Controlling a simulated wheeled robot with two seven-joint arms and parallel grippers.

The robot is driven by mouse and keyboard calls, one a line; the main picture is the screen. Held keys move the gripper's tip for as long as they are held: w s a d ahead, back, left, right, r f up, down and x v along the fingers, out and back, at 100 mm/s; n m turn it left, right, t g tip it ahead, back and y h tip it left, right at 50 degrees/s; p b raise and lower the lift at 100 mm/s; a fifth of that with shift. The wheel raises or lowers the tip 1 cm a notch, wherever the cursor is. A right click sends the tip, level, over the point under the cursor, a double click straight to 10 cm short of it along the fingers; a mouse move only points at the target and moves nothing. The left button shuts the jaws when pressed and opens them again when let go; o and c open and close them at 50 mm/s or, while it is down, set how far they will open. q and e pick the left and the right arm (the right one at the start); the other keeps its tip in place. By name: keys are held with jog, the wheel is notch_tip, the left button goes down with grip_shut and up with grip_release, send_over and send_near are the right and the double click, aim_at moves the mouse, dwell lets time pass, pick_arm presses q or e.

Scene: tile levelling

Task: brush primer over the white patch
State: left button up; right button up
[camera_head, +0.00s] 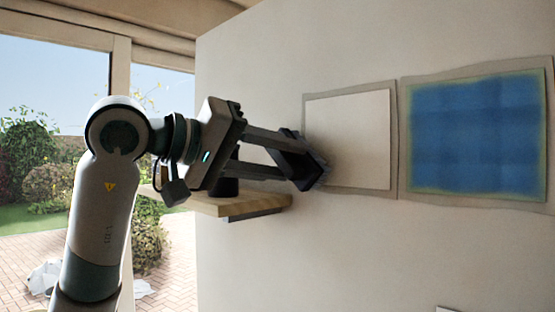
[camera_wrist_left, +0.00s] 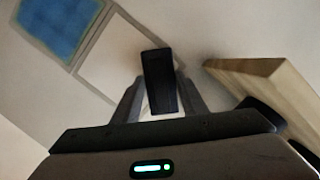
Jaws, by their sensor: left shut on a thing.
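The white patch (camera_head: 348,140) is a pale square on the wall with a grey-beige border. It also shows in the left wrist view (camera_wrist_left: 112,62). My left gripper (camera_head: 306,166) is at the patch's lower left edge in the head view. My right gripper is not in view.
A blue square with yellow-green edges (camera_head: 476,134) is on the wall right of the white patch. A wooden shelf (camera_head: 240,204) juts from the wall below my left gripper, with a dark object (camera_head: 224,187) on it. Windows are at the left.

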aim_at(308, 161)
pick_arm(q)
jog(key=shift+w+d, duration=0.35)
jog(key=shift+s, duration=0.1)
dwell(0.3)
jog(key=shift+s+d, duration=0.1)
jog(key=shift+d, duration=0.05)
jog(key=shift+s+d+b, duration=0.8)
jog(key=shift+s+d, duration=0.15)
jog(key=shift+s, duration=0.2)
jog(key=shift+d, duration=0.1)
